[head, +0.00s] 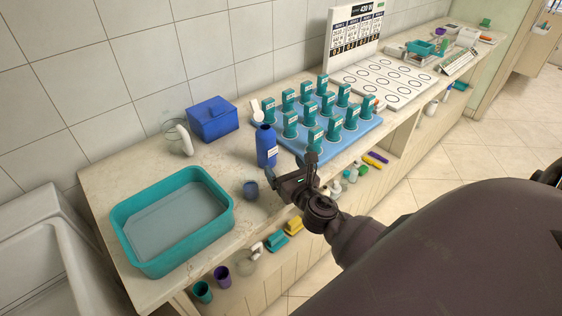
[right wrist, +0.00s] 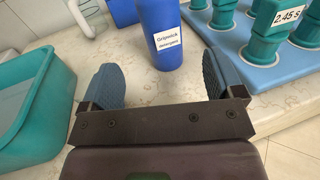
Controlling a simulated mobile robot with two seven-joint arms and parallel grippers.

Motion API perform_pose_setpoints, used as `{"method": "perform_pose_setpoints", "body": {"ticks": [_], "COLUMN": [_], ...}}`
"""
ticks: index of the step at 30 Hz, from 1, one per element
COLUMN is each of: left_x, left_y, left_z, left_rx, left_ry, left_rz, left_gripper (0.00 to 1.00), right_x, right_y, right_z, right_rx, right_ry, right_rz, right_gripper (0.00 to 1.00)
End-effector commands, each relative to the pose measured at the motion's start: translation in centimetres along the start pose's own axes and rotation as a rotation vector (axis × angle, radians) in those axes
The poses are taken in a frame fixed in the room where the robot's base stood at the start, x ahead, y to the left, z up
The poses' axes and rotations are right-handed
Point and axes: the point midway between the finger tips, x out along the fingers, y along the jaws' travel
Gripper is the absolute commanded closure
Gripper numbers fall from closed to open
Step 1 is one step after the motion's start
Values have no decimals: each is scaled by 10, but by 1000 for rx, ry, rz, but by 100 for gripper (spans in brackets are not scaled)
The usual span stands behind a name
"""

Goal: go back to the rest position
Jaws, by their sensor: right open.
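My right gripper (head: 288,180) is open and empty at the front edge of the counter, in the middle of the head view. In the right wrist view its two ribbed fingers (right wrist: 163,80) stand wide apart with bare countertop between them. A blue detergent bottle (head: 266,147) stands upright on the counter just beyond the fingertips. It also shows in the right wrist view (right wrist: 159,30), apart from the fingers. My left gripper is not in view.
A teal basin (head: 124,215) lies left of the gripper. A blue tray (head: 374,123) with several teal labelled pieces is to the right. A blue box (head: 213,120) stands near the wall. Shelves with small items are below the counter (head: 110,172). Open floor (head: 440,178) lies in front.

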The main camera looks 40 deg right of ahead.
Motion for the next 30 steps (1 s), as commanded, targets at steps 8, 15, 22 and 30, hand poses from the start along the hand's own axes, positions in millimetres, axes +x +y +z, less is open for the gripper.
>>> {"method": "perform_pose_setpoints", "body": {"ticks": [8,15,22,30], "left_x": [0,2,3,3], "left_y": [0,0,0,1], "left_z": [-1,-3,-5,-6], "left_rx": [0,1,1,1], "left_ry": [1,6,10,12], "left_rz": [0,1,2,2], "left_gripper": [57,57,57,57], "right_x": [-2,-2,-10,-64], "right_y": [0,0,-4,-23], "right_z": [0,0,-1,-14], "right_rx": [0,0,126,885], "right_ry": [1,1,18,110], "right_rz": [0,-1,-47,-361], "right_gripper": [13,13,13,13]}}
